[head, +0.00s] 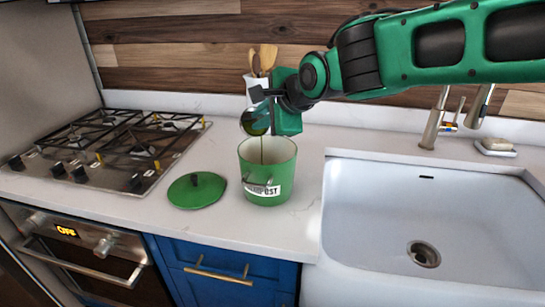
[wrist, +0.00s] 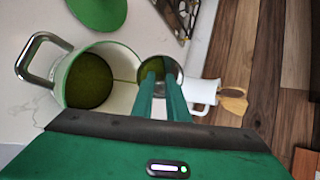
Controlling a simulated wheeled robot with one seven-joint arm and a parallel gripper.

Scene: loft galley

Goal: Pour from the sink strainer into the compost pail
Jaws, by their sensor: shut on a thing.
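The sink strainer (head: 255,119) is a small dark-rimmed cup with green contents, tilted above the compost pail. My gripper (head: 270,96) is shut on it, and the green fingers (wrist: 159,82) reach the strainer (wrist: 159,64) in the wrist view. A thin dark stream drops from the strainer into the pail. The compost pail (head: 266,185) is green with a pale inside, a metal handle and a partly hidden white label. It stands upright and open on the counter. The wrist view shows dark green matter in the pail (wrist: 63,82).
The pail's green lid (head: 197,192) lies on the counter left of it. A gas hob (head: 105,150) is further left. A white sink (head: 425,215) with a tap (head: 435,120) is on the right. A white crock (head: 252,84) with wooden utensils stands behind my gripper.

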